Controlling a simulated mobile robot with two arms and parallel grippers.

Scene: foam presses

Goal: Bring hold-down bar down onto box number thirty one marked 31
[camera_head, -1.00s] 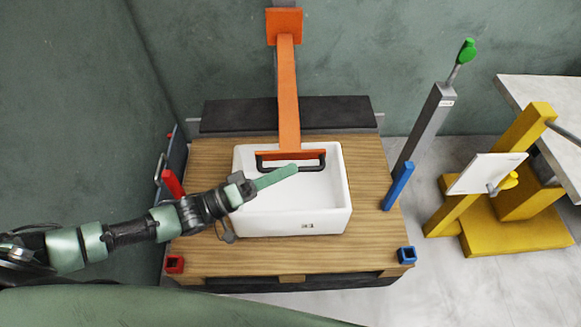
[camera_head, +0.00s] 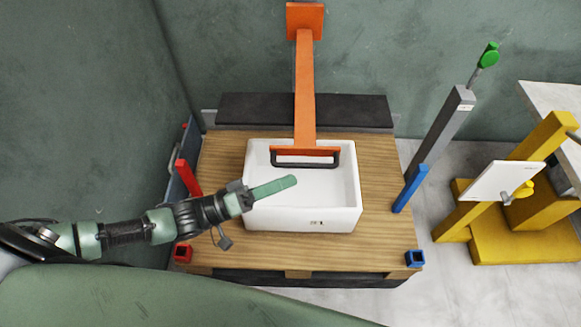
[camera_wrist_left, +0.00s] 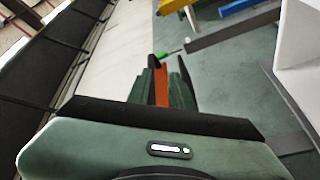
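The hold-down bar (camera_head: 305,100) is a long orange arm coming from a post at the wall. Its near end, with a dark handle (camera_head: 305,163), shows over the far part of a white open box (camera_head: 303,217). Whether the bar touches the box I cannot tell. The box has a small dark mark on its near face, too small to read surely. My left gripper (camera_head: 295,181) shows over the box's left side, nearer than the handle and apart from it. In the left wrist view its two fingers (camera_wrist_left: 163,72) stand apart, with orange showing between them. My right gripper is out of view.
The box stands on a wooden platform (camera_head: 225,170) with red corner posts (camera_head: 188,178) at left and blue ones (camera_head: 410,188) at right. A grey post with a green knob (camera_head: 488,56) and a yellow stand (camera_head: 520,240) are to the right. A green wall is behind.

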